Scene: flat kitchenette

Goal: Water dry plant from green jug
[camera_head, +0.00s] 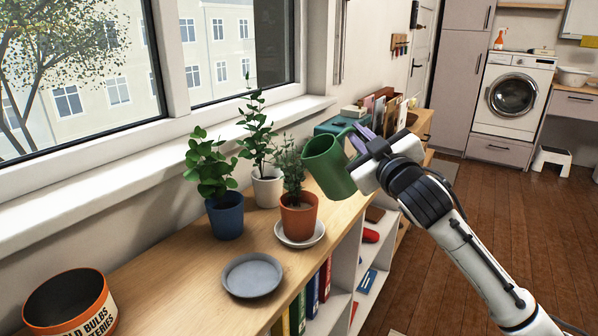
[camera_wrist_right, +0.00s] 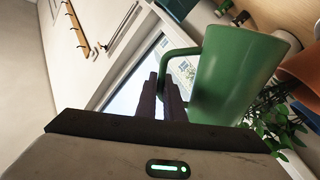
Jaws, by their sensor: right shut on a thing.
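My right gripper (camera_head: 357,143) is shut on the green jug (camera_head: 328,166) at its handle side. The jug is held in the air, tilted to the left, just right of the plant in the terracotta pot (camera_head: 298,218). That pot stands on a white saucer (camera_head: 312,239) on the wooden shelf top. In the right wrist view, the jug (camera_wrist_right: 235,75) is beside the gripper's fingers (camera_wrist_right: 173,88). A leafy plant in a blue pot (camera_head: 225,218) and a taller plant in a white pot (camera_head: 267,188) stand nearby. The jug's inside and the soil's dryness cannot be seen. My left gripper is out of view.
An empty grey saucer (camera_head: 252,275) lies on the shelf top (camera_head: 180,285) in front of the pots. An orange-rimmed bulb tin (camera_head: 68,303) stands at the near left. The window is behind the pots. Letters and a teal box (camera_head: 335,125) are behind the jug.

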